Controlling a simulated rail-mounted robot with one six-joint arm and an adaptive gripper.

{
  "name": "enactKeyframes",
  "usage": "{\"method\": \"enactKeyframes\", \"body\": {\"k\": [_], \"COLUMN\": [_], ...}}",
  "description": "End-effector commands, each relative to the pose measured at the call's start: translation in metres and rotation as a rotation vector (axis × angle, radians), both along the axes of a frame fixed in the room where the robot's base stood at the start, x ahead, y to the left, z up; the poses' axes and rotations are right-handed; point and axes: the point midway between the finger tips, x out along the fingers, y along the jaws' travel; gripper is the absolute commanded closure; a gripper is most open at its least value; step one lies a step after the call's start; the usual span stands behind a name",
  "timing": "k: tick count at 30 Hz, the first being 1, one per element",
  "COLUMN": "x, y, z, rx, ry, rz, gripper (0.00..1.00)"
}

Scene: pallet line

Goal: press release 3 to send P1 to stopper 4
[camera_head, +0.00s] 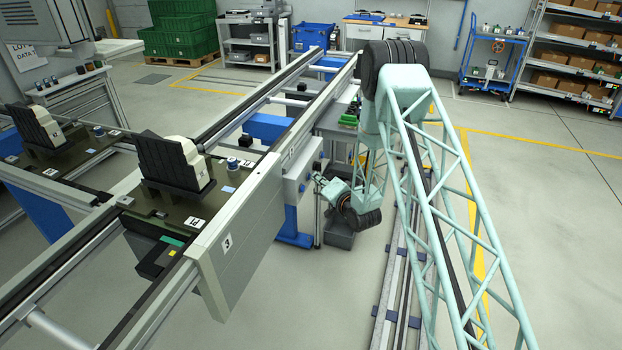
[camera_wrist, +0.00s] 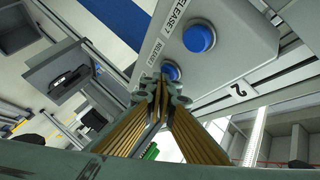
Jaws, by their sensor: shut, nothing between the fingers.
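In the head view, a pallet (camera_head: 178,212) with a label that seems to read P1 sits on the line beside the side panel marked 3 (camera_head: 228,243). It carries a dark and cream block (camera_head: 172,161). My gripper (camera_head: 318,180) is small there, beside a grey control box (camera_head: 294,178) under the rail. In the wrist view, my gripper (camera_wrist: 165,84) is shut and empty. Its tips overlap the lower edge of a blue button (camera_wrist: 171,70). Contact cannot be told. A second blue button (camera_wrist: 199,38) is nearby.
A second loaded pallet (camera_head: 62,160) stands on the parallel line at left. Green crates (camera_head: 184,30), a blue cart (camera_head: 493,57) and shelves (camera_head: 575,55) stand behind.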

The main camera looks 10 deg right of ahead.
Motion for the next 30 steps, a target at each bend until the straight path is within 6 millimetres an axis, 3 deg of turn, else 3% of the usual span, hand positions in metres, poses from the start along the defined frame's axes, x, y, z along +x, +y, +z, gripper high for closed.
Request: {"method": "enactKeyframes", "body": {"k": [30], "x": [-0.009], "y": [-0.016], "z": [0.000], "rx": [0.000], "ry": [0.000], "rz": [0.000], "gripper": [1.00]}}
